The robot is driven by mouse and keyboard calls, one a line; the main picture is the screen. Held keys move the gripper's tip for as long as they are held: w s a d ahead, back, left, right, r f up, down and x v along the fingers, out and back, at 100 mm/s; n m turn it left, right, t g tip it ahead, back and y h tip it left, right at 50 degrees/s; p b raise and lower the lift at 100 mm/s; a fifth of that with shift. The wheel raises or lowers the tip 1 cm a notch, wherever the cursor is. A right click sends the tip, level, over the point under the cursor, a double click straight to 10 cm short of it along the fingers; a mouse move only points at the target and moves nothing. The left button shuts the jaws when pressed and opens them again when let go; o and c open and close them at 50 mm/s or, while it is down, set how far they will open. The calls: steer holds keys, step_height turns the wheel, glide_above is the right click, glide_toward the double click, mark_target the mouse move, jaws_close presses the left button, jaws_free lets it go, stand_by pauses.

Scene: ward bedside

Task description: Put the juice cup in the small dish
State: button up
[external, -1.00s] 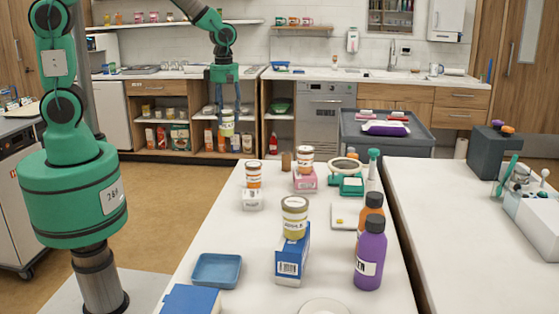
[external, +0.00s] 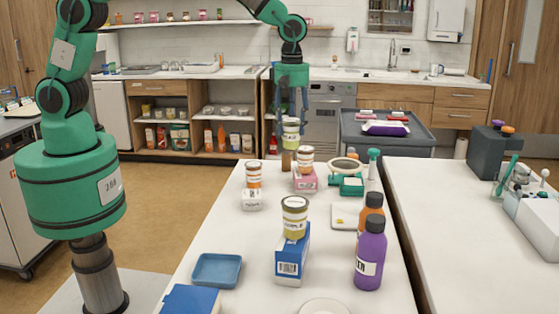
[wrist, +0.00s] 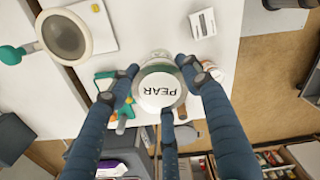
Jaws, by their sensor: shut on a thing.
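My gripper (external: 290,118) is shut on a juice cup (external: 290,136) with a pale lid, held upright above the far end of the white table. In the wrist view the lid of the juice cup (wrist: 160,90) reads PEAR and the fingers close around it. A shallow blue square dish (external: 217,270) lies empty at the table's near left. A white round dish (external: 325,307) is partly cut off at the bottom edge. Similar lidded cups stand on small boxes: one on a blue box (external: 292,262), one on a pink box (external: 305,183), one on a white box (external: 252,201).
An orange bottle (external: 371,211) and a purple bottle (external: 370,255) stand at the table's right. A round-rimmed item (external: 345,165) and green pieces (external: 351,185) lie at the far right. A blue box (external: 190,300) is at the near left corner. The table's left middle is clear.

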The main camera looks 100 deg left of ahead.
steer(key=w+d+f+m+p, duration=0.1)
steer(key=w+d+m, duration=0.25)
steer(key=d, duration=0.95)
steer(key=w+d+f+m+p, duration=0.15)
steer(key=w+d, duration=0.35)
steer(key=d, duration=0.8)
steer(key=w+d+m+p, duration=0.2)
steer(key=w+d+m, duration=0.2)
steer(key=d, duration=1)
steer(key=d+f+m, duration=0.1)
steer(key=d+m, duration=0.1)
steer(key=d, duration=0.9)
steer(key=shift+s+a+f+p, duration=0.1)
steer(key=shift+s+f+p, duration=0.1)
steer(key=shift+f, duration=1.1)
steer(key=shift+s+a+f+p, duration=0.1)
steer(key=shift+s+f, duration=0.05)
steer(key=shift+f, duration=1.15)
step_height(320, 180, down, 6)
steer(key=shift+f, duration=0.15)
steer(key=shift+f, duration=1.85)
